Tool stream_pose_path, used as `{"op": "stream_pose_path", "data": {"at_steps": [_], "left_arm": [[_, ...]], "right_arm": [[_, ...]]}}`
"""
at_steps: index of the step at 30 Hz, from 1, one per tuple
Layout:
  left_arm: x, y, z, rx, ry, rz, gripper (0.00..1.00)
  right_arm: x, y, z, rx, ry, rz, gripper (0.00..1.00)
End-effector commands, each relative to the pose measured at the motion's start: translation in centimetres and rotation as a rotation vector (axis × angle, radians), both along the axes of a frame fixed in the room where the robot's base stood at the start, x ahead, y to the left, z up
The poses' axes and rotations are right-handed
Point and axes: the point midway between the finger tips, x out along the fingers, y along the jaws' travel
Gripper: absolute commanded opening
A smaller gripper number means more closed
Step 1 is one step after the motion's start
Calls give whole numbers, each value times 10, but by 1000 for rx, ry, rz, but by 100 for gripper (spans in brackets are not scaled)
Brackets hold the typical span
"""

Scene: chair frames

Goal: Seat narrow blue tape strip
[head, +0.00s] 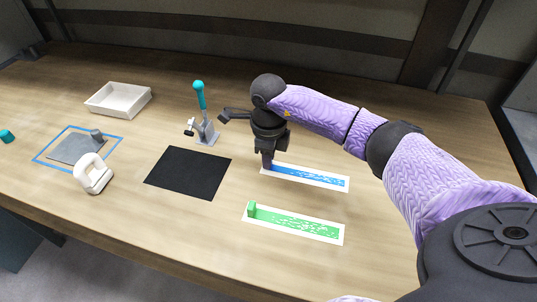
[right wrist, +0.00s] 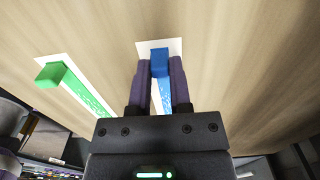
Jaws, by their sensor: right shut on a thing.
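The narrow blue tape strip (head: 310,176) lies along a white backing card (head: 343,187) on the table, with pale speckles along its length. It also shows in the right wrist view (right wrist: 165,98), running back between my fingers. My right gripper (head: 267,163) points down at the left end of this strip. In the right wrist view its fingers (right wrist: 160,78) are shut on a small blue block (right wrist: 160,58) at the strip's end. The fingers hide this block in the head view. I cannot tell whether the block touches the card. My left gripper is not in view.
A green strip (head: 295,222) with a green block (head: 252,209) lies nearer on its own white card. Left are a black mat (head: 189,172), a teal-handled clamp (head: 201,98), a white tray (head: 119,99), a grey plate (head: 74,149) and a white handle-like piece (head: 92,173).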

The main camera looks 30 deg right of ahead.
Motion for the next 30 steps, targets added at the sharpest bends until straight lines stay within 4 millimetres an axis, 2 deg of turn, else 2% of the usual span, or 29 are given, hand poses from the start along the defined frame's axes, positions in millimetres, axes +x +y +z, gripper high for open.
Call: {"op": "stream_pose_path", "data": {"at_steps": [16,30], "left_arm": [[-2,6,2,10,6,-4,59],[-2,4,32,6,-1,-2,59]], "right_arm": [[0,0,2,1,-1,0,0],[0,0,41,-1,-2,0,0]]}}
